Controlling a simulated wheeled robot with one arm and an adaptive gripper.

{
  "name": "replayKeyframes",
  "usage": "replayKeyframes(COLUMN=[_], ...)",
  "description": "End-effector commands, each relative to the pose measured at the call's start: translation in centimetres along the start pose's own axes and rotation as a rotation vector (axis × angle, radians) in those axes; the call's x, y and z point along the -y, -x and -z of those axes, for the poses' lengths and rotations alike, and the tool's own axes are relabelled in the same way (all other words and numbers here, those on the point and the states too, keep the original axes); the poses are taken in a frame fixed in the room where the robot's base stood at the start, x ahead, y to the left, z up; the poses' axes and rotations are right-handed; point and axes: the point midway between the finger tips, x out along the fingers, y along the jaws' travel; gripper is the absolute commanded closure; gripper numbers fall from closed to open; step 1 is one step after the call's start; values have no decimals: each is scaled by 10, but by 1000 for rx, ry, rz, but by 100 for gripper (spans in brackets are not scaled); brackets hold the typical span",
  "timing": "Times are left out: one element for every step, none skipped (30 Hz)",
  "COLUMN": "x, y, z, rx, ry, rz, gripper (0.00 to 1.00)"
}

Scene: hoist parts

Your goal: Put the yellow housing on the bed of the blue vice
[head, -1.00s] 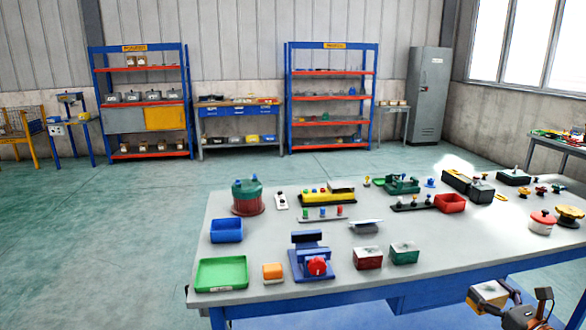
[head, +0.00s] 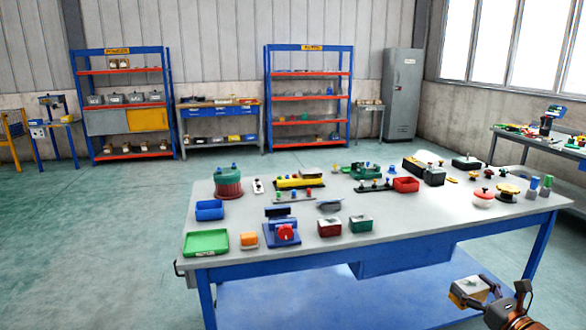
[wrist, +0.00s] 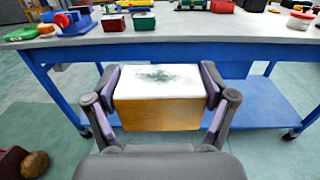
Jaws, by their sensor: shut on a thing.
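The yellow housing (wrist: 158,100) is a box with a pale, dark-smudged top and yellow-orange sides. My gripper (wrist: 158,88) is shut on it, with one finger on each side in the wrist view. In the head view my gripper (head: 482,290) holds the housing (head: 465,289) at the lower right, in front of the table and below its top. The blue vice (head: 281,232) stands near the table's front edge, left of the middle, with a red round knob facing forward. The vice also shows at the top left of the wrist view (wrist: 66,20). Its bed is partly hidden by its jaws.
The table (head: 350,255) has a grey top and blue frame. An orange block (head: 249,240) and green tray (head: 206,243) stand left of the vice. A red box (head: 330,227) and green box (head: 360,224) stand to its right. Several parts fill the back.

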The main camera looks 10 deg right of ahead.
Motion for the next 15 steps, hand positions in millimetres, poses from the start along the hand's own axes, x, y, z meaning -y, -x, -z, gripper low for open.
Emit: replayKeyframes(x=[-9, -13, -17, -20, -23, -27, -30, -33, -37, -40, -44, -49, -53, -58, -65], y=[-9, -13, -17, -21, -24, -27, -31, -34, -38, -41, -45, -50, -54, -58, -65], z=[0, 1, 1, 1, 2, 2, 2, 3, 3, 4, 4, 5, 6, 6, 8], rx=[0, 0, 0, 0, 0, -1, -1, -1, -2, -2, -2, -3, -4, -4, -5], ry=[-1, -1, -1, -1, -1, -1, -2, -2, -2, -3, -3, -3, -4, -4, -5], rz=[-25, -35, -48, -58, -67, -78, -88, -96, -108, -119, -128, -144, -156, -170, -191], gripper=[67, 67, 67, 67, 67, 67, 67, 67, 67, 67, 67, 67, 67, 67, 67])
